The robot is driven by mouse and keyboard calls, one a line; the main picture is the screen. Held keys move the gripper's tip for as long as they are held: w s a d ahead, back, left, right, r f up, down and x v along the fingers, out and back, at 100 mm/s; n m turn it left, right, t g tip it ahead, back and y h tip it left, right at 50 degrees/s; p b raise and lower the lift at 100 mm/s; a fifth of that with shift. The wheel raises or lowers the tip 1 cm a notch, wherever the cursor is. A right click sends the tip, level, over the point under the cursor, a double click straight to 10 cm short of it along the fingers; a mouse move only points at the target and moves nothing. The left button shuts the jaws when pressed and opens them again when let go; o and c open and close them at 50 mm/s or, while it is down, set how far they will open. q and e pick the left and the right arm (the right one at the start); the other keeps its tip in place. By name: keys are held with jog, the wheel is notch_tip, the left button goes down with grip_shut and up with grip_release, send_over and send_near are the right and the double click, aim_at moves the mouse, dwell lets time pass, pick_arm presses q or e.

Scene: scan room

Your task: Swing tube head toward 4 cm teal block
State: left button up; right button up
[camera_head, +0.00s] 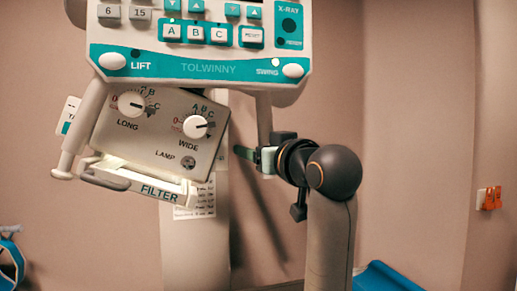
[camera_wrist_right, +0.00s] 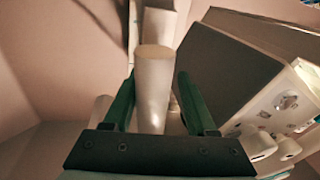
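The tube head's control panel (camera_head: 200,50) fills the top of the head view, with LIFT and SWING labels. Below it hangs the tilted collimator box (camera_head: 160,130) with LONG and WIDE knobs. A pale handle (camera_head: 264,118) hangs below the panel's SWING end. My right gripper (camera_head: 255,155) is at this handle's lower end. In the right wrist view the white handle (camera_wrist_right: 153,90) stands between the two green fingers of my right gripper (camera_wrist_right: 157,85), with gaps beside it. The fingers look open. I cannot make out a teal block. My left gripper is out of view.
A second pale handle (camera_head: 80,130) hangs on the panel's left side. A blue surface (camera_head: 385,278) shows at the bottom right. An orange item (camera_head: 490,198) is on the right wall. A blue round object (camera_head: 12,262) is at the left edge.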

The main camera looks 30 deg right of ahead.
jog(key=shift+o, duration=0.4)
jog(key=shift+d+r, duration=0.1)
jog(key=shift+d, duration=0.05)
jog(key=shift+s, duration=0.15)
jog(key=s+b, duration=0.2)
jog(key=s, duration=1)
jog(key=shift+a+f, duration=0.3)
jog(key=shift+f, duration=0.15)
jog(key=shift+s, duration=0.1)
